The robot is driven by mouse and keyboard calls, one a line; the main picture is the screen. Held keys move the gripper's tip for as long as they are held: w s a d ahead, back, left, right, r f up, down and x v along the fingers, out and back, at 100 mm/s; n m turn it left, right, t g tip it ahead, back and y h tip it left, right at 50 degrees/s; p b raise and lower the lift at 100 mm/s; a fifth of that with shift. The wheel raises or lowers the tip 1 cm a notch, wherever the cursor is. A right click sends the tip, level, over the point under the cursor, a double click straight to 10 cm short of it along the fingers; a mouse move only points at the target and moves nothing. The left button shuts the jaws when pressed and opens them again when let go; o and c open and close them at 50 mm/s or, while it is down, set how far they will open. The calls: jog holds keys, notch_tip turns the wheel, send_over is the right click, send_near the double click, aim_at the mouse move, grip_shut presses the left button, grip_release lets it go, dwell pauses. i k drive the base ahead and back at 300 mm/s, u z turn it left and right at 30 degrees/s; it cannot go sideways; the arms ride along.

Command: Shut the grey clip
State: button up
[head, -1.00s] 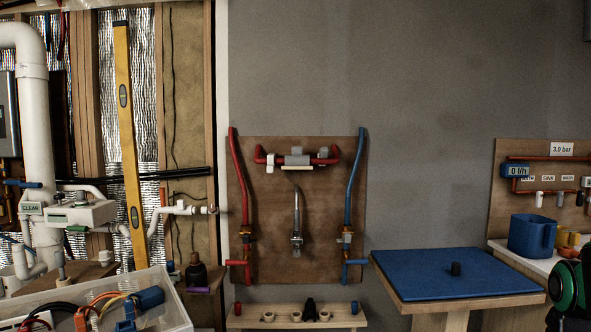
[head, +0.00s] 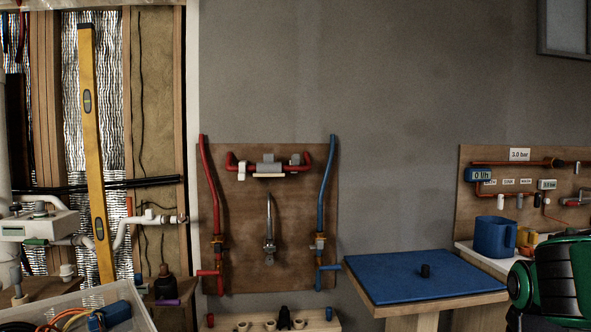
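A brown board (head: 230,270) on the grey wall carries a red pipe fitting (head: 232,160) at its top. Two small grey pieces sit on that fitting, a left grey block (head: 268,160) and a right grey piece (head: 295,159). A greyish piece also shows on the blue pipe (head: 328,180), near its lower end. I cannot tell which of these is the grey clip or whether it is open. A green and black part of my arm (head: 556,275) shows at the right edge. My gripper's fingers are out of view.
A low wooden rack (head: 325,316) is below the board. A blue jug (head: 494,236) and gauge panel are at right; a clear bin is at lower left.

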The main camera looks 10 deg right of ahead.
aim_at(296, 158)
jog(key=u, duration=0.05)
jog(key=k, duration=0.65)
jog(key=u, duration=0.35)
jog(key=i, duration=1.6)
jog(key=z, duration=0.55)
